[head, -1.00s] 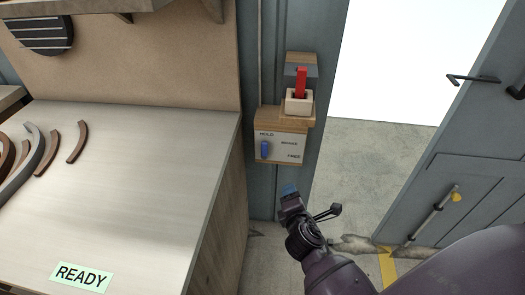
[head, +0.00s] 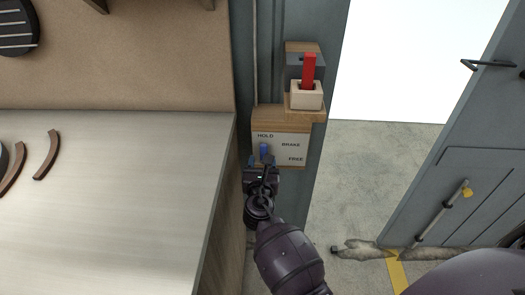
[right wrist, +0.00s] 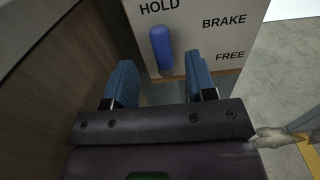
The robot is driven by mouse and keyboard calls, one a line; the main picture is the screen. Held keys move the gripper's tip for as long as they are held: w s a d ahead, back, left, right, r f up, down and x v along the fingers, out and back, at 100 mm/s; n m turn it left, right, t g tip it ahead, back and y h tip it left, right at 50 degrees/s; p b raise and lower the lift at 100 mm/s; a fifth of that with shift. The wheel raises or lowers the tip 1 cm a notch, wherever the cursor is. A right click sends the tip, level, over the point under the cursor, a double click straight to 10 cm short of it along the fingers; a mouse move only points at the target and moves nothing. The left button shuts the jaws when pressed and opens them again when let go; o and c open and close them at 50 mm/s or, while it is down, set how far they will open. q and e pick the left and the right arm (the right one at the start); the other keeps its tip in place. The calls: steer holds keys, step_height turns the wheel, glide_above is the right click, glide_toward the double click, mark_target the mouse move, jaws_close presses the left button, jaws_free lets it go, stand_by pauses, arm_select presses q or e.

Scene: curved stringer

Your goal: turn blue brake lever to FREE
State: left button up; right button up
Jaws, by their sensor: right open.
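The blue brake lever (head: 264,151) stands nearly upright at the left of a white panel (head: 291,148) marked HOLD, BRAKE and FREE. Its top is near the HOLD mark; FREE is at the panel's lower right. In the right wrist view the lever (right wrist: 161,48) lies ahead of and between the two blue-padded fingers of my right gripper (right wrist: 160,84). The gripper is open and I see no contact with the lever. In the head view the right gripper (head: 262,163) is just below the lever and hides its lower end. My left gripper is not in view.
A red lever (head: 308,70) in a pale block stands on the wooden box above the panel. The workbench (head: 130,210) with curved wooden pieces is close on the left.

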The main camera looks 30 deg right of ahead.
mark_target(263, 150)
steer(key=shift+b+x, duration=0.35)
steer(key=shift+x, duration=2.6)
jaws_close()
